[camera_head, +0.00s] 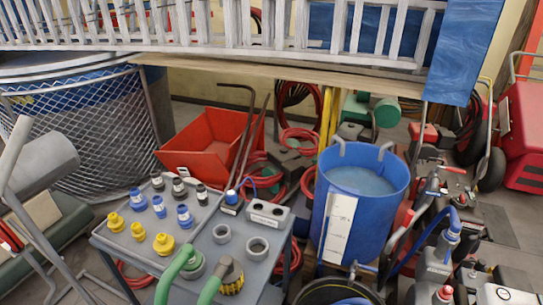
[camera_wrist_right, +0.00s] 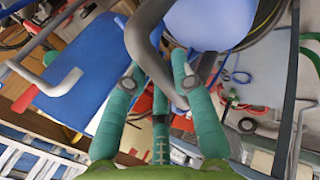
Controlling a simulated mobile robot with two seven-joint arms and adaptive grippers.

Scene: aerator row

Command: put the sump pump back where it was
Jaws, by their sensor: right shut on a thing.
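My right gripper (camera_wrist_right: 160,88) shows in the wrist view, with teal-green fingers closed around a thick grey curved handle. I take this handle to be part of the sump pump (camera_wrist_right: 150,40). A rounded light-blue surface lies right behind the handle. I cannot tell whether it belongs to the pump. The fingers hide part of the held thing. In the head view I cannot make out my right gripper or the held pump. My left gripper is in neither view.
A blue tub (camera_head: 338,190) with water stands right of a grey table (camera_head: 130,238) with several fittings. A red bin (camera_head: 198,150) stands behind the table. A black coil (camera_head: 318,291) lies at bottom centre. Machines crowd the right side.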

